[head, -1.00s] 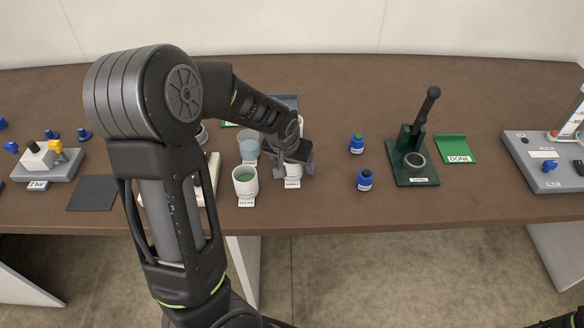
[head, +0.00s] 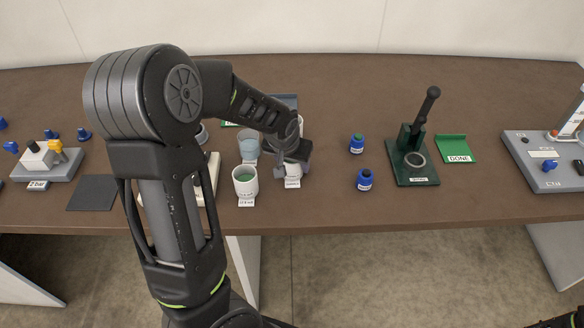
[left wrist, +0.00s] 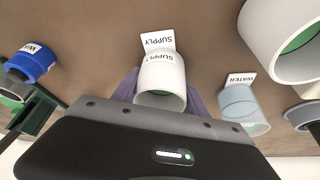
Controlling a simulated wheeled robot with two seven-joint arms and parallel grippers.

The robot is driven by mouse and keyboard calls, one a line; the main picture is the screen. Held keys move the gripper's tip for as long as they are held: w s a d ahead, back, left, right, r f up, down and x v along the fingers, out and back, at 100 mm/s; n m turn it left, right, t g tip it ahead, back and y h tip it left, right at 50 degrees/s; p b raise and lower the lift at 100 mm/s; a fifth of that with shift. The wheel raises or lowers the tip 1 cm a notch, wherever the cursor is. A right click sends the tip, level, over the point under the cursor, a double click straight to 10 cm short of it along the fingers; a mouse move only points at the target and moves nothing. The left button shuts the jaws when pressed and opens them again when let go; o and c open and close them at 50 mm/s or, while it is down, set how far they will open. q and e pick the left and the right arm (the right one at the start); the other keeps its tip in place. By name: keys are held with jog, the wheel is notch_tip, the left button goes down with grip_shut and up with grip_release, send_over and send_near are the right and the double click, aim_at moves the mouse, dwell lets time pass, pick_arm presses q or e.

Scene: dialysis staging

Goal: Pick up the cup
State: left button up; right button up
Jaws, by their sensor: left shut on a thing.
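A white cup (left wrist: 161,78) marked SUPPLY stands between the fingers of my left gripper (left wrist: 160,92) in the left wrist view, with a SUPPLY tag beside it. In the head view my left gripper (head: 288,158) is at the cup (head: 292,170), near the middle of the table, and hides much of it. The gripper is shut on the cup. I cannot tell any gap between the cup and the table.
A white cup with green contents (head: 245,181) and a pale blue water beaker (head: 249,146) stand close on the left. Two blue bottles (head: 364,180) (head: 357,144) and a green press stand (head: 413,165) are on the right. The table between the cup and bottles is clear.

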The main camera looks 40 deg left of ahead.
pick_arm(q)
jog(key=c, duration=0.5)
jog(key=shift+c, duration=0.2)
jog(key=shift+r, duration=0.15)
notch_tip(320, 180, up, 10)
dwell(0.9)
jog(key=shift+f, duration=0.2)
dwell(0.6)
